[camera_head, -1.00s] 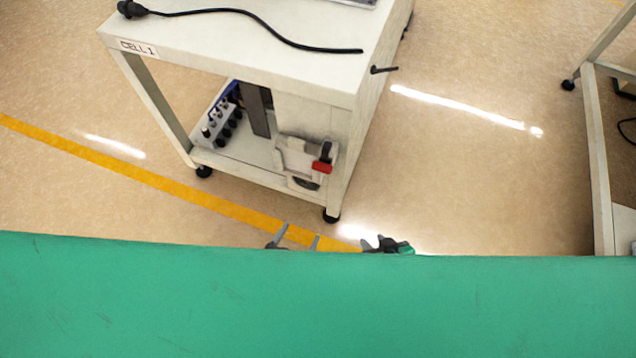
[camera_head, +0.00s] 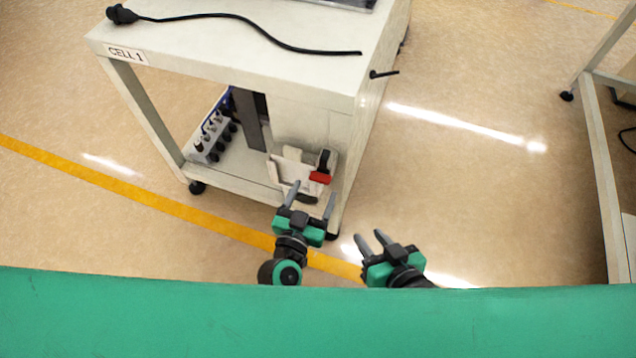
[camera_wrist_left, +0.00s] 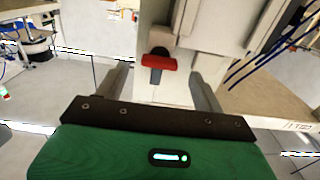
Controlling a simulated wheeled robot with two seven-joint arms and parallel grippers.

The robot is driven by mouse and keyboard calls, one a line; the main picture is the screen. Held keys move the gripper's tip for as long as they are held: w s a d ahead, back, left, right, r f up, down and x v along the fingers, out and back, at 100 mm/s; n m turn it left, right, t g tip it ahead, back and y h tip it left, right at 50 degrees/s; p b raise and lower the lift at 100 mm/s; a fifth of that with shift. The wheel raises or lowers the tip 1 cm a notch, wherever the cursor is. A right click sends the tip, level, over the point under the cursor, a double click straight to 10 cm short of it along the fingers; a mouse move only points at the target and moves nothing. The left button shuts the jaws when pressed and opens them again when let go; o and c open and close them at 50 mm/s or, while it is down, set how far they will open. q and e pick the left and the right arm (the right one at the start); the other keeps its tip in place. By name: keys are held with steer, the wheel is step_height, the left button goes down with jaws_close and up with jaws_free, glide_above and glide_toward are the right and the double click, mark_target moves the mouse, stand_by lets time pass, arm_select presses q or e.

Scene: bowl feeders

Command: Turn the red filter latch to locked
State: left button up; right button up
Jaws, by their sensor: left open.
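The red filter latch (camera_head: 320,177) sits on the white filter unit (camera_head: 290,172) on the lower shelf of the cart, at its right corner. It also shows in the left wrist view (camera_wrist_left: 158,63), its red bar lying crosswise, a dark part below it. My left gripper (camera_head: 311,196) is open and empty, just in front of and below the latch, apart from it. In the left wrist view its fingers (camera_wrist_left: 160,88) stand on either side of the latch. My right gripper (camera_head: 370,242) has its two fingers apart, empty, over the floor to the right of the cart's corner.
The white cart (camera_head: 235,45) labelled CELL 1 has a black cable (camera_head: 260,37) on top and a small black handle (camera_head: 384,73) at its right side. A block with several black knobs (camera_head: 212,140) stands left on the lower shelf.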

mark_target(319, 182)
arm_select(q)
steer(key=shift+x, duration=1.85)
arm_select(e)
steer(key=shift+a+r+t, duration=0.1)
steer(key=shift+a+t, duration=0.2)
steer(key=shift+a, duration=0.05)
arm_select(q)
steer(key=c, duration=1)
